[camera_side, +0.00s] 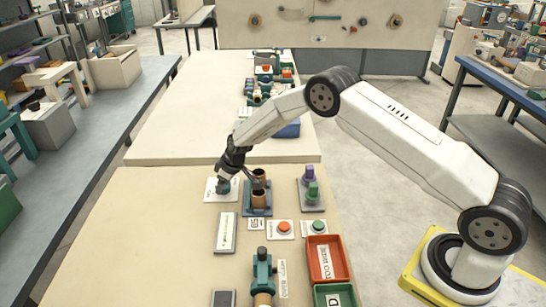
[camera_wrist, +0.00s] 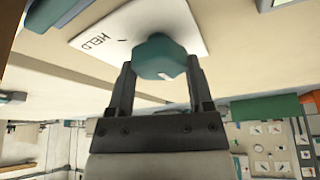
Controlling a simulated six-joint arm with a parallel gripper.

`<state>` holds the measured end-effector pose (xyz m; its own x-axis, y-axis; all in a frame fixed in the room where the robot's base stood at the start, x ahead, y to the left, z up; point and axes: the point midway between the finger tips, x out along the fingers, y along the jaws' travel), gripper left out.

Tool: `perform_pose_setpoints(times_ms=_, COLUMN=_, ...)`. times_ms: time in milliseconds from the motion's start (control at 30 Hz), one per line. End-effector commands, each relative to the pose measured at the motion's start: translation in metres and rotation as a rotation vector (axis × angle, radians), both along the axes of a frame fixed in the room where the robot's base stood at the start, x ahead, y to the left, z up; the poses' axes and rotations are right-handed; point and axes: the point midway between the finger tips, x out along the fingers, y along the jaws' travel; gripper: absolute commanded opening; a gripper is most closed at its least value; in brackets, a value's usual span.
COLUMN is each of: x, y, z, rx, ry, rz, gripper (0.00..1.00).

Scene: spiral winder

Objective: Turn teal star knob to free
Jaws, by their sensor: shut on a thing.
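The teal star knob (camera_wrist: 158,52) sits on a white plate (camera_wrist: 192,22) marked "HELD", with a small tick mark beside the word. In the wrist view my gripper (camera_wrist: 160,68) has one finger on each side of the knob and is shut on it. A pale mark shows on the knob's face, on the side toward my gripper. In the side view my gripper (camera_side: 227,178) reaches down over the knob (camera_side: 223,187), largely covering it, and the white plate (camera_side: 211,194) shows around it. Any "free" marking is hidden or out of view.
Close right of the knob stand brown cylinders (camera_side: 259,196) on a blue base. Further right are purple and green pieces (camera_side: 311,188). Nearer are an orange button (camera_side: 284,228), a green button (camera_side: 319,226), a red tray (camera_side: 311,258) and a teal fixture (camera_side: 263,269). The table's left part is clear.

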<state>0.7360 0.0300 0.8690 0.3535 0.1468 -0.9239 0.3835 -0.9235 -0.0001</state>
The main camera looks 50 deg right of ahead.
Motion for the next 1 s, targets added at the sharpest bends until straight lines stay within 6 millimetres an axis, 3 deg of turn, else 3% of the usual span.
perform_pose_setpoints(times_ms=500, x=0.0001, y=-0.0003, z=0.0003, rx=-0.001, ry=0.000, rz=0.015, gripper=0.08)
perform_pose_setpoints(times_ms=533, x=0.0002, y=-0.0003, z=0.0004, rx=-0.001, ry=0.000, rz=0.015, gripper=0.76)
perform_pose_setpoints(times_ms=600, x=0.0001, y=-0.0003, z=0.0003, rx=-0.001, ry=0.000, rz=0.015, gripper=0.98)
perform_pose_setpoints(times_ms=1000, x=-0.0008, y=-0.0006, z=0.0025, rx=0.000, ry=0.000, rz=0.014, gripper=1.00)
